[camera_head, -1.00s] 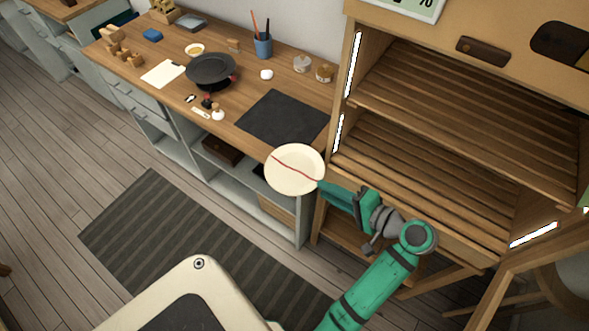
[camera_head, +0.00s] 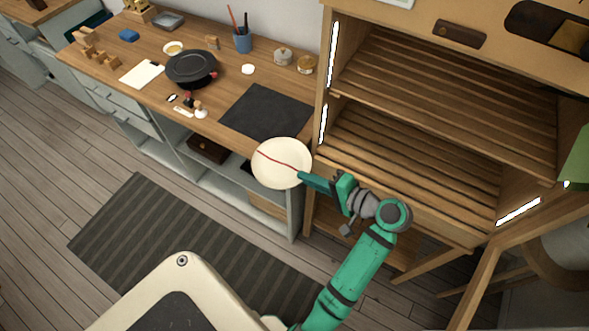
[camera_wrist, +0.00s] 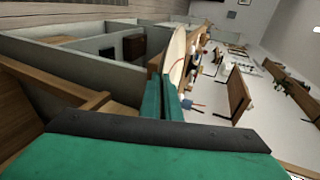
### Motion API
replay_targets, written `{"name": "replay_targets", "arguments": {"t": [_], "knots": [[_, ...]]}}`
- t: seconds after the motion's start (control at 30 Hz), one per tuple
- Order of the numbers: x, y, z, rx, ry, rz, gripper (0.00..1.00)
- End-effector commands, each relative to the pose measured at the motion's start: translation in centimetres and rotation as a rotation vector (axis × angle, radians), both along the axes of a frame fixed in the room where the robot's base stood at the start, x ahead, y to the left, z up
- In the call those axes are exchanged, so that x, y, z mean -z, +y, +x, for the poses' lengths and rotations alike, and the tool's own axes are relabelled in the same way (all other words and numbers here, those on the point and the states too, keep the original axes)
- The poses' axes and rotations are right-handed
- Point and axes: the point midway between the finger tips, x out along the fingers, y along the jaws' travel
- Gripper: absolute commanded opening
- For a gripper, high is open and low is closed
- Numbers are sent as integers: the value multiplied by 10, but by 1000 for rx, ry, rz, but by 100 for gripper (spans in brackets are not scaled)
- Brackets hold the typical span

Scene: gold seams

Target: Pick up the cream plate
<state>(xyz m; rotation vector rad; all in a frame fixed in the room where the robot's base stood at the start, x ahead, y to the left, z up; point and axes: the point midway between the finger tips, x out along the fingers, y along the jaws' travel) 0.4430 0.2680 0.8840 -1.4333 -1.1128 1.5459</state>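The cream plate (camera_head: 281,164) is round with a red line across its face. It is held in the air in front of the counter's right end, near the wooden shelf unit. My green gripper (camera_head: 303,177) is shut on the plate's right edge. In the wrist view the plate (camera_wrist: 176,55) shows nearly edge-on, rising from between the green fingers (camera_wrist: 163,98). Part of the plate's rim is hidden by the fingers there.
The wooden counter (camera_head: 215,122) holds a dark mat (camera_head: 266,111), a dark pan (camera_head: 191,67), a blue cup (camera_head: 243,42) and jars. The slatted shelf unit (camera_head: 400,150) stands right. A striped rug (camera_head: 180,245) lies on the floor.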

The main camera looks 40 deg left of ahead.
Motion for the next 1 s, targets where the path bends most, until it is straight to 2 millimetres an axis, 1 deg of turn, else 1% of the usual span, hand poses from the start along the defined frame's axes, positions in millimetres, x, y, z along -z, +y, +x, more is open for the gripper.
{"name": "replay_targets", "arguments": {"t": [0.17,0.27,0.37,0.47,0.57,0.63,0.7,0.8,1.0], "knots": [[-7,0,0,-1,-3,-1,0],[-17,0,0,-2,-5,0,0],[-32,0,0,-2,-6,1,0],[-48,11,-11,-4,-6,1,0],[-69,24,-23,-5,-8,1,0],[-85,33,-32,-5,-8,1,0],[-96,44,-43,-6,-5,2,0],[-106,62,-59,-6,-3,1,0],[-121,87,-83,-4,-2,1,0]]}}
